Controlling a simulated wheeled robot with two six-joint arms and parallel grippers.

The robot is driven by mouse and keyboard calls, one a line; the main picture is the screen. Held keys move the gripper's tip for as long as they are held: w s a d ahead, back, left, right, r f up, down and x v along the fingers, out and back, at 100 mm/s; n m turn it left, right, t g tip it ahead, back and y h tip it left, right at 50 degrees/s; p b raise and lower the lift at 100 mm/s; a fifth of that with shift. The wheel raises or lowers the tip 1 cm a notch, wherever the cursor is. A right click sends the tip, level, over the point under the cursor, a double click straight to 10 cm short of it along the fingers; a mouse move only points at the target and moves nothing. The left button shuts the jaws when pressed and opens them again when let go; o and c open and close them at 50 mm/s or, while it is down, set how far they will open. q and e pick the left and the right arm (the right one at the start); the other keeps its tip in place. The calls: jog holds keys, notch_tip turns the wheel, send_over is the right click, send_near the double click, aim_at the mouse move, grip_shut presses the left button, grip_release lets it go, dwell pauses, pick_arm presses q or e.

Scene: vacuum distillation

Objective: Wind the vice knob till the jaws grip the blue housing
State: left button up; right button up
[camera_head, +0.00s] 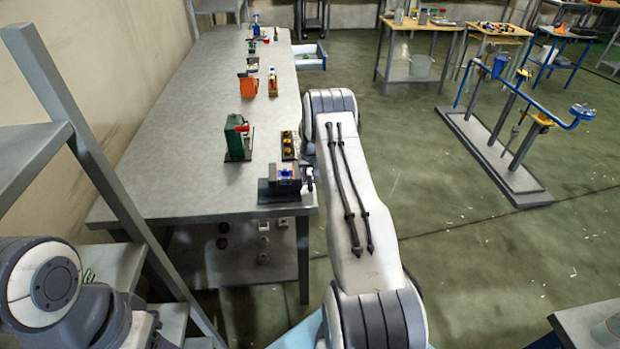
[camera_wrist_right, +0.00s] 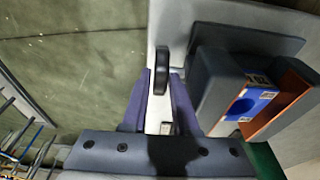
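The vice (camera_head: 281,190) is a dark grey block at the near right corner of the long grey bench. It also shows in the wrist view (camera_wrist_right: 213,85). The blue housing (camera_wrist_right: 243,103), with white patches, lies between the jaws, beside an orange-lined part; in the head view it is a small blue spot (camera_head: 285,173). The vice knob (camera_wrist_right: 161,70) is a dark rounded bar at the vice's side. My right gripper (camera_wrist_right: 160,78) is around the knob, one finger on each side, with the fingers apart and no clear contact. My left gripper is out of view; only its arm shows.
A black tray with yellowish round items (camera_head: 288,146), a green device (camera_head: 237,138) and an orange device (camera_head: 247,86) stand farther along the bench (camera_head: 190,150). A grey shelf frame (camera_head: 85,140) rises at left. Bench surface left of the vice is clear.

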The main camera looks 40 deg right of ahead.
aim_at(310, 179)
jog(key=shift+o, duration=0.9)
jog(key=shift+r, duration=0.1)
jog(key=shift+r+p, duration=0.3)
jog(key=r+p, duration=0.1)
jog(key=r, duration=0.1)
jog(key=r+p, duration=0.1)
jog(key=r, duration=0.1)
jog(key=s+r+p, duration=0.1)
jog(key=r, duration=0.1)
jog(key=shift+a, duration=0.35)
jog(key=shift+s+r+p, duration=0.15)
jog(key=shift+r+p, duration=0.35)
jog(key=shift+r, duration=0.05)
